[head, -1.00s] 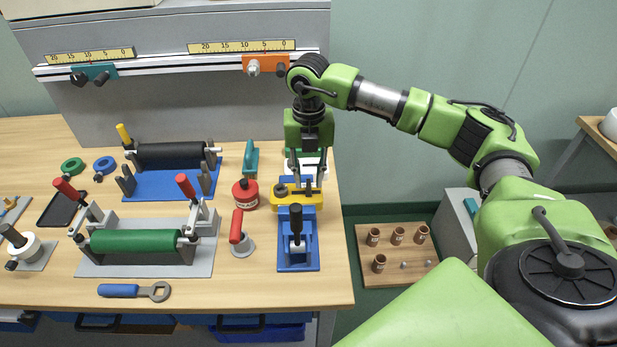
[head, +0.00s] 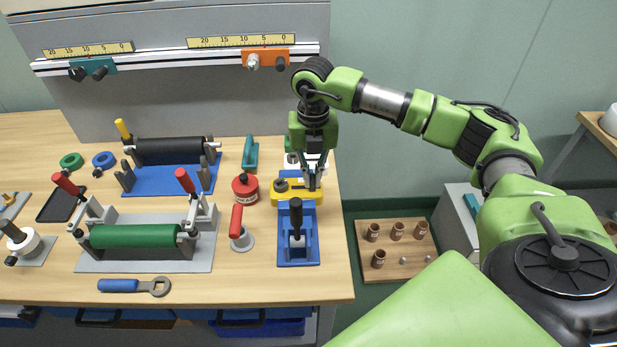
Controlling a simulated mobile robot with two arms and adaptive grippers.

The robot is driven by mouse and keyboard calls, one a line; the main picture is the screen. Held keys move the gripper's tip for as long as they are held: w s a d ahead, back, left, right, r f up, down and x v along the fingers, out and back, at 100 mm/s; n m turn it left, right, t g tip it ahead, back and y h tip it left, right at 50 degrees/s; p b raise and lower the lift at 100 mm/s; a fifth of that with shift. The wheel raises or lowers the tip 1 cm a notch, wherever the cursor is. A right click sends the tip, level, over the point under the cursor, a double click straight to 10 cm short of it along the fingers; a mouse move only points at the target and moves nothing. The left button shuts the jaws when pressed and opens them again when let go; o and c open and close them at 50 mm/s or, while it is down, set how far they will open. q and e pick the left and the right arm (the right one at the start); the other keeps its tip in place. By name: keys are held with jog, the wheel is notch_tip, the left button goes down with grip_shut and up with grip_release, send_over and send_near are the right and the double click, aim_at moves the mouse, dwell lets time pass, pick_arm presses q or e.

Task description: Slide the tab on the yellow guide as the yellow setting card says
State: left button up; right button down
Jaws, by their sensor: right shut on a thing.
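The yellow guide (head: 291,197) lies near the right side of the bench, on a blue fixture. A round dark knob (head: 282,186) sits on its left part. My right gripper (head: 313,181) reaches down from above and is shut on the small dark upright tab at the guide's right part. The fingers hide most of the tab. A yellow setting card cannot be made out; a small white and green item behind the gripper is partly hidden. My left gripper is not in view.
A blue block with a black handle (head: 296,214) stands just in front of the guide. A red tin (head: 245,189) and a red-handled tool (head: 237,221) stand to its left. A rail with yellow scales (head: 240,41) and an orange slider (head: 265,59) runs behind.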

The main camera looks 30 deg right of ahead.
aim_at(313, 176)
jog(key=c, duration=2.2)
grip_release()
jog(key=shift+o, duration=0.2)
notch_tip(313, 176, up, 12)
